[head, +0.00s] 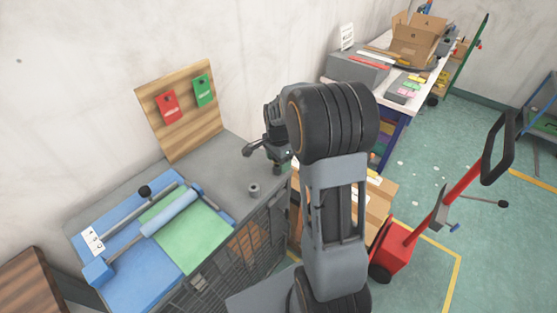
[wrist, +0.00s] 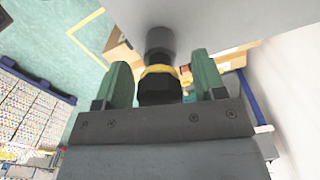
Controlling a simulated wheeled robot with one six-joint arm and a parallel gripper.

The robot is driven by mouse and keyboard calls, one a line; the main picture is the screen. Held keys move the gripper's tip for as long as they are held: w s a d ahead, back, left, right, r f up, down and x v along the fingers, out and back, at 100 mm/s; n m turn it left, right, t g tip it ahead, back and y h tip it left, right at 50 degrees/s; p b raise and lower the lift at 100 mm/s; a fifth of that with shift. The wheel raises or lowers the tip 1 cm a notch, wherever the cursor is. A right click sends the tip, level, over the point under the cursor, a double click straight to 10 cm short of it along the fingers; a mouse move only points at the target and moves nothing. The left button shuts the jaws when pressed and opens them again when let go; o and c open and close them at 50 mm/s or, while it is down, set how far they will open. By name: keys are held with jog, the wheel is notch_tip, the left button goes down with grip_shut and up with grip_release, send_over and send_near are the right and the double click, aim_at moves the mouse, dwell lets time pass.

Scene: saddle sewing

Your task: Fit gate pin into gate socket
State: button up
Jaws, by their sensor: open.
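A black pin-like piece with a yellow band (wrist: 160,84) sits between the two green fingers of my gripper (wrist: 162,80) in the wrist view. A gap shows on each side of it, so the fingers are open and not clamped on it. A dark grey cylinder (wrist: 160,42) lines up with its far end against the grey bench; whether it is part of the pin or separate I cannot tell. In the head view, a small grey ring-shaped piece (head: 254,189), perhaps the gate socket, stands on the bench left of my gripper (head: 287,166). My arm hides much behind it.
The grey bench (head: 225,163) holds a blue fixture (head: 127,277) with a roller and green sheet (head: 188,234). A wooden board (head: 190,132) with red and green tags stands behind. A dark mesh panel (head: 241,253) lines the front.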

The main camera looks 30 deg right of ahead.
notch_tip(320, 180, up, 14)
dwell(0.8)
jog(key=shift+f, duration=0.1)
jog(key=s+a+f+n+t, duration=0.1)
jog(key=s+a+n, duration=0.3)
jog(key=s+n, duration=0.4)
jog(key=s+a+f+n+t, duration=0.1)
jog(key=s+a+n+t, duration=0.2)
jog(key=s+a+n, duration=0.2)
jog(key=s+n, duration=0.3)
jog(key=shift+a+f, duration=0.25)
dwell(0.3)
